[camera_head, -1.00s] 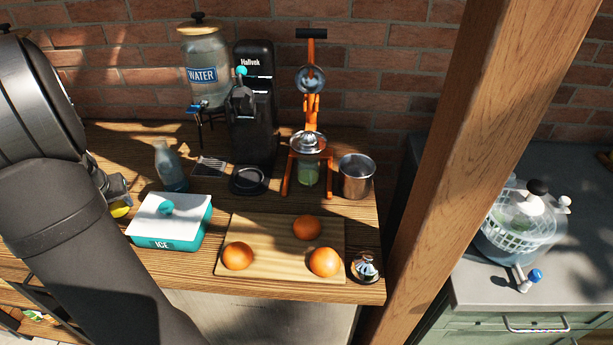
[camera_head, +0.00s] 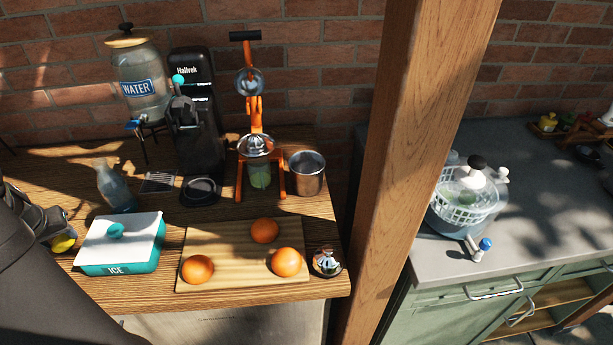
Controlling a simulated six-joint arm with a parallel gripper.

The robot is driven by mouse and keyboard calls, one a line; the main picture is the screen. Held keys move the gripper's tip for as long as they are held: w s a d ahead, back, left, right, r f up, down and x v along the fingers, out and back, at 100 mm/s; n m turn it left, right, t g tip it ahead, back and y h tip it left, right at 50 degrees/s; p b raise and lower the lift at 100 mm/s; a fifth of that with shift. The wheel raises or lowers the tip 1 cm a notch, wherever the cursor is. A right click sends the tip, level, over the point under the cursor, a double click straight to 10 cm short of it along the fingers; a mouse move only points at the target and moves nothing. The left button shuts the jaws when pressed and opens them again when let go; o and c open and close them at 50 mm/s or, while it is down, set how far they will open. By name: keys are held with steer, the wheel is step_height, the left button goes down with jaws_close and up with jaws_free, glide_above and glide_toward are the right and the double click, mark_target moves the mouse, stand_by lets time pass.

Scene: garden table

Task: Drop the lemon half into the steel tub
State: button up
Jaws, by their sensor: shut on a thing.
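The lemon half (camera_head: 63,243) shows as a bit of yellow at the left, just left of the ice box. My gripper (camera_head: 56,232) is at the far left of the view, shut on the lemon half; my arm hides part of it. The steel tub (camera_head: 306,173) stands upright at the right part of the wooden table, beside the orange juicer press. Its inside is dark and I cannot see the bottom. My gripper is well to the left of the tub, with the ice box and press between.
An ice box (camera_head: 121,245) and a cutting board (camera_head: 215,238) with oranges lie in front. A glass bottle (camera_head: 115,190), water dispenser (camera_head: 142,85), black machine (camera_head: 195,125) and orange press (camera_head: 257,120) stand behind. A wooden post (camera_head: 405,150) rises right of the tub.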

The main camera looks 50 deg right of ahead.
steer(key=shift+r, duration=0.1)
